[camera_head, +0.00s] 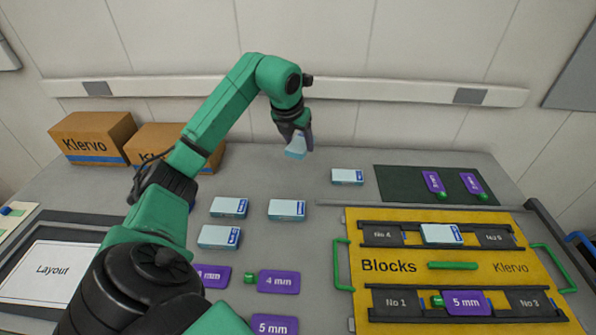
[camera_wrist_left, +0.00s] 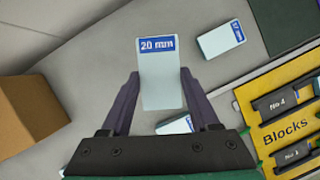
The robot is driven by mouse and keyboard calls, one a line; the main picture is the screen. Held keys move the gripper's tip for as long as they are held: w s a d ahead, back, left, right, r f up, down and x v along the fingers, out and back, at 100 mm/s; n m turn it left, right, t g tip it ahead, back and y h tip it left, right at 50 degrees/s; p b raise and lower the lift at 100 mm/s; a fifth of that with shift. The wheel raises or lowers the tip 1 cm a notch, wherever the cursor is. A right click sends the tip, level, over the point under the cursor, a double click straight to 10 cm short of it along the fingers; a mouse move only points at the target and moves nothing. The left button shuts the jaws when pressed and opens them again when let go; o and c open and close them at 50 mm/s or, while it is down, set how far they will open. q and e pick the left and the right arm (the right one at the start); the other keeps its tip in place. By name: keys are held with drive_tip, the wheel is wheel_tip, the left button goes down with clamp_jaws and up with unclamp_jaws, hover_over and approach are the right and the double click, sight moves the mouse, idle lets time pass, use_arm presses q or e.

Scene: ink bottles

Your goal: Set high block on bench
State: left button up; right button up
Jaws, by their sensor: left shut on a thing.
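My left gripper (camera_head: 302,140) is shut on a pale blue block (camera_head: 296,149) over the back of the grey bench (camera_head: 335,148). In the left wrist view the held block (camera_wrist_left: 160,83) shows a blue band reading "20 mm", and the dark fingers of my left gripper (camera_wrist_left: 159,90) lie along its two sides. I cannot tell whether its lower end touches the bench. My right gripper is not in view.
Several similar blocks, one at the back (camera_head: 347,176), lie on the bench. A yellow "Blocks" tray (camera_head: 388,248) at right holds a block (camera_head: 441,234) and a purple 5 mm piece (camera_head: 465,303). Boxes (camera_head: 92,137) stand back left. A dark green mat (camera_head: 400,185) lies back right.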

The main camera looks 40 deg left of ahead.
sight(300, 177)
use_arm(q)
wheel_tip(300, 177, down, 11)
drive_tip(key=shift+a+r+p, duration=0.1)
drive_tip(key=shift+r+p, duration=0.1)
drive_tip(key=shift+p, duration=0.3)
drive_tip(key=shift+a+f, duration=0.1)
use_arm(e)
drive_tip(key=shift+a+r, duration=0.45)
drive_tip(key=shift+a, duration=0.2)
use_arm(q)
drive_tip(key=shift+f, duration=0.1)
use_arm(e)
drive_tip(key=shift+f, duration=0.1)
use_arm(q)
drive_tip(key=o, duration=1.4)
drive_tip(key=shift+o, duration=0.2)
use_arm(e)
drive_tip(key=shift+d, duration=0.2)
